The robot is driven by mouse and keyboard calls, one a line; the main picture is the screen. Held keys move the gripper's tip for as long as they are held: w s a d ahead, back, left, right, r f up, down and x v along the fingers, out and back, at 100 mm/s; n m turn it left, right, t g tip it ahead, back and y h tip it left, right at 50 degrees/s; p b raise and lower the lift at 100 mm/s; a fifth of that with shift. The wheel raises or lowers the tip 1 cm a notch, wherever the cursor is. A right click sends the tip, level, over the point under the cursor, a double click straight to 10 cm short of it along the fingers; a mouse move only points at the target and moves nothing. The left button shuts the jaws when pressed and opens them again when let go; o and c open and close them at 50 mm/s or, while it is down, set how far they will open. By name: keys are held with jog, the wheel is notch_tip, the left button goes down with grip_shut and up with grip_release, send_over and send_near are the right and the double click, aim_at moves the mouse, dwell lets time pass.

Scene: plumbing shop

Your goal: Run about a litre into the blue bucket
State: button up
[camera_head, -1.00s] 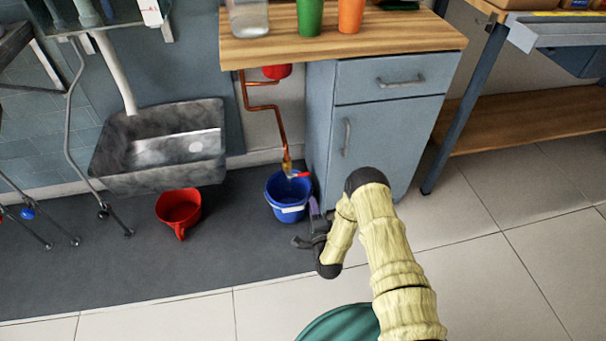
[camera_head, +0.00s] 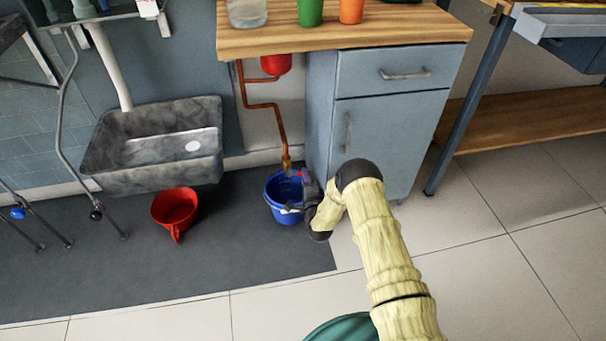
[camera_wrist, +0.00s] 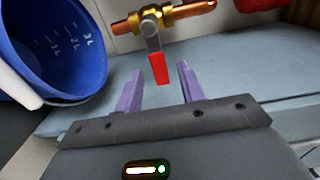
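The blue bucket (camera_head: 284,198) stands on the dark mat under the copper pipe's end. Litre marks show inside it in the wrist view (camera_wrist: 75,45); I cannot make out water in it. A brass valve (camera_head: 286,163) sits on the pipe above it. In the wrist view the valve (camera_wrist: 145,24) has a red lever (camera_wrist: 159,68) set crosswise to the pipe. My gripper (camera_wrist: 160,72) is open, with its lilac fingers on either side of the lever's end, showing a gap on each side. In the head view my gripper (camera_head: 304,180) is beside the bucket's right rim, partly hiding the lever.
A red jug (camera_head: 175,208) stands on the mat left of the bucket, below a grey sink (camera_head: 155,150). A grey cabinet (camera_head: 385,125) stands close on the right. A wooden worktop (camera_head: 400,34) above holds cups and a jar. The floor in front is open.

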jog(key=b+x, duration=0.1)
jog(key=x, duration=0.4)
jog(key=shift+b, duration=0.35)
jog(key=shift+c, duration=0.5)
grip_shut()
